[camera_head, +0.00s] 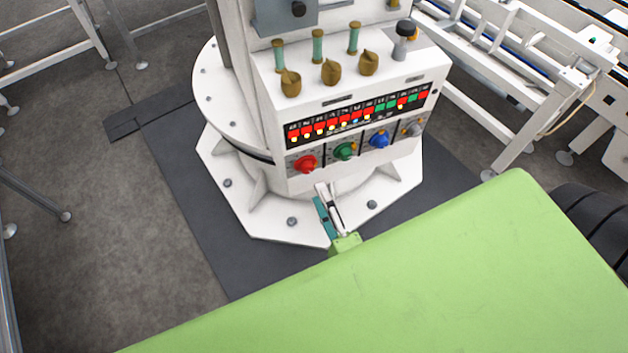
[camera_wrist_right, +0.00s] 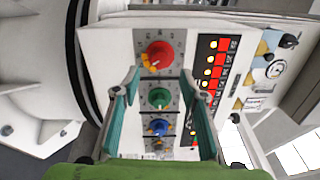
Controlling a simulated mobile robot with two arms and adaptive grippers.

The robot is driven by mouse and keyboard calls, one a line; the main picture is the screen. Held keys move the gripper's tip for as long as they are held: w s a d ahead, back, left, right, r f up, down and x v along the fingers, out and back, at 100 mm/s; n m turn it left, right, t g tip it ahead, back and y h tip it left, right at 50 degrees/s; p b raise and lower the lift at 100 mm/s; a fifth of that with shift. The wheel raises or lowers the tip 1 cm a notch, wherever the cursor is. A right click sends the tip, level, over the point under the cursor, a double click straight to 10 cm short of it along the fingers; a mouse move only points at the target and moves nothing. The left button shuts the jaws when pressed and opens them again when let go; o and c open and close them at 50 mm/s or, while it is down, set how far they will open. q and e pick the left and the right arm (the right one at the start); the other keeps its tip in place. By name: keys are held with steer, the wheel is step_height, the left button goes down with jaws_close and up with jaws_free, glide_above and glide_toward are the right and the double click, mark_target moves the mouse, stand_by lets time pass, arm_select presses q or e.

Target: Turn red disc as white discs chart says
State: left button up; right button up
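The red disc (camera_head: 306,163) is a round knob at the left end of the lower row on the white control box. In the right wrist view the red disc (camera_wrist_right: 160,53) shows an orange-yellow pointer at its lower left. My right gripper (camera_head: 321,193) is just below and in front of this row. In its wrist view the teal fingers (camera_wrist_right: 158,77) are apart with nothing between them, and the red disc is beyond their tips. I cannot make out a white discs chart. My left gripper is not in view.
Green (camera_head: 344,151), blue (camera_head: 379,139) and grey (camera_head: 413,129) knobs sit beside the red one. Above them is a panel (camera_head: 360,113) of red and green lamps. Several brown-ended levers (camera_head: 331,71) stand on top. A white conveyor frame (camera_head: 510,130) is at right.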

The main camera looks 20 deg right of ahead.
steer(key=shift+s+a+f, duration=0.1)
steer(key=shift+s+a, duration=0.05)
steer(key=shift+s, duration=2.2)
steer(key=s+a+f+n+g+y, duration=0.1)
steer(key=s+f+n+g, duration=0.2)
steer(key=f, duration=0.6)
steer(key=s+f+n+g+y, duration=0.1)
steer(key=f+n+g, duration=0.1)
steer(key=f+n, duration=0.5)
steer(key=s+a+f+n+g+y, duration=0.1)
steer(key=s+f+n+g, duration=0.15)
steer(key=f, duration=0.75)
steer(key=s+d+f+n+g+h, duration=0.1)
steer(key=s+d+f+n+g, duration=0.2)
steer(key=s+f, duration=0.5)
steer(key=s+d+f+n+g+h, duration=0.1)
steer(key=s+d+f+n+g, duration=0.3)
steer(key=s, duration=0.8)
step_height(320, 180, down, 4)
steer(key=n+g, duration=0.2)
steer(key=g, duration=0.1)
